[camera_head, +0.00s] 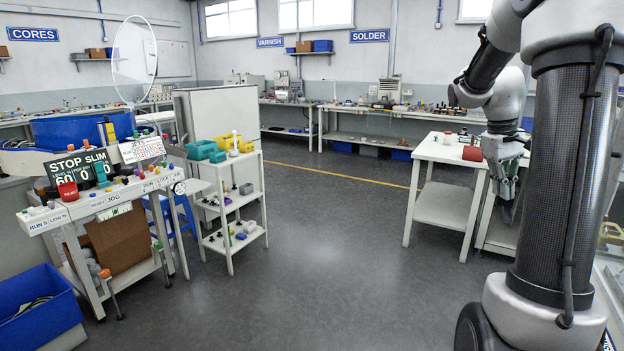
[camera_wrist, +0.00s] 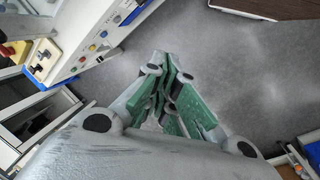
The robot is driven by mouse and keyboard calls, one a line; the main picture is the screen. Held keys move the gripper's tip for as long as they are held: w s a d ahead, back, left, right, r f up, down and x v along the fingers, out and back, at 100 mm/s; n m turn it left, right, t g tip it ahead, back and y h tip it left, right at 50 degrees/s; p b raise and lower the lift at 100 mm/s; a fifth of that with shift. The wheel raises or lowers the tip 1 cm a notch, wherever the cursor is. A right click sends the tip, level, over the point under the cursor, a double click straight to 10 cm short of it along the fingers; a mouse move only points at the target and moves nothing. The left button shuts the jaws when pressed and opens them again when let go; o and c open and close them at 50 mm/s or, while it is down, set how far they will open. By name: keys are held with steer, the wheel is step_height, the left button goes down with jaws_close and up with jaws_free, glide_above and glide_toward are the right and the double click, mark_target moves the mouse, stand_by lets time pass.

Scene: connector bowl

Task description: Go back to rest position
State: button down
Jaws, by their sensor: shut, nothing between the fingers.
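My gripper (camera_head: 507,196) hangs pointing down at the right of the head view, in front of the white workbench and beside my arm column. In the wrist view my gripper (camera_wrist: 168,58) shows its green-padded fingers drawn together at the tips. It is shut and nothing is between the fingers. Grey floor shows beyond the fingertips. My arm is folded, with its elbow up near the top right of the head view.
A white table (camera_head: 447,152) stands near my gripper, with a red item (camera_head: 472,153) on it. A white shelf cart (camera_head: 232,203) and a control console (camera_head: 100,203) stand at the left. A blue bin (camera_head: 38,307) is at lower left. The middle floor (camera_head: 330,230) is clear.

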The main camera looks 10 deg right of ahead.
steer(key=s+a+r+t+y, duration=0.1)
steer(key=s+a+t, duration=0.1)
steer(key=s+a, duration=0.5)
steer(key=s+a+r+n+t+y, duration=0.1)
steer(key=s+a+t, duration=0.2)
steer(key=s+a, duration=0.5)
steer(key=a, duration=0.8)
steer(key=shift+s+a+n, duration=0.15)
steer(key=shift+a+n, duration=0.15)
steer(key=shift+s, duration=0.1)
